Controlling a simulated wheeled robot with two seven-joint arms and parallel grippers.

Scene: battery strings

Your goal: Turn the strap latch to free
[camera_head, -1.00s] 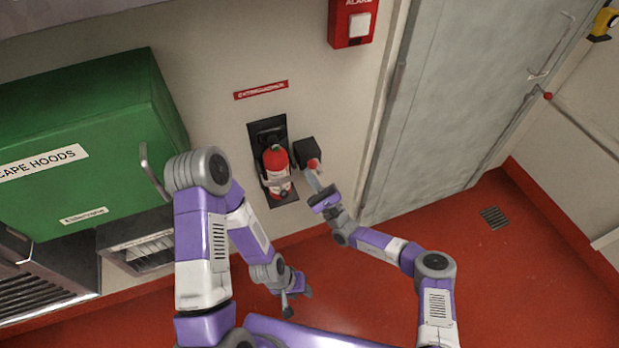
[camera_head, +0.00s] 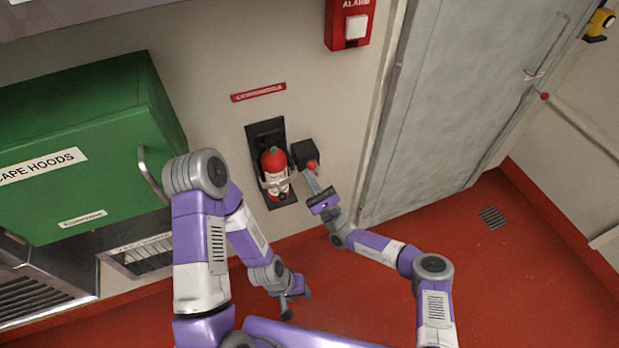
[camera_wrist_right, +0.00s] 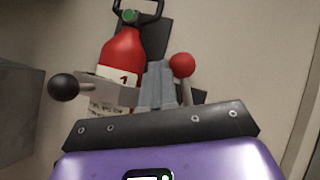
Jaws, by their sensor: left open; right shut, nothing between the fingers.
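The red fire extinguisher (camera_head: 274,162) stands upright in its dark wall bracket. A pale grey strap (camera_head: 275,184) is at its lower front; in the right wrist view the strap (camera_wrist_right: 112,93) shows beside a black ball knob (camera_wrist_right: 63,87). The latch's red knob (camera_head: 312,164) sits at the black box (camera_head: 303,151) right of the extinguisher; the red knob also shows in the right wrist view (camera_wrist_right: 182,65). My right gripper (camera_head: 310,178) is shut and empty, its fingertips close to the red knob; contact is unclear. My left gripper (camera_head: 298,304) is open and empty, low over the floor.
A green escape-hood cabinet (camera_head: 80,150) with a handle stands at left above a vent. A grey door (camera_head: 460,100) is at right and a red alarm box (camera_head: 350,22) is above. Red floor (camera_head: 520,270) is clear at lower right.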

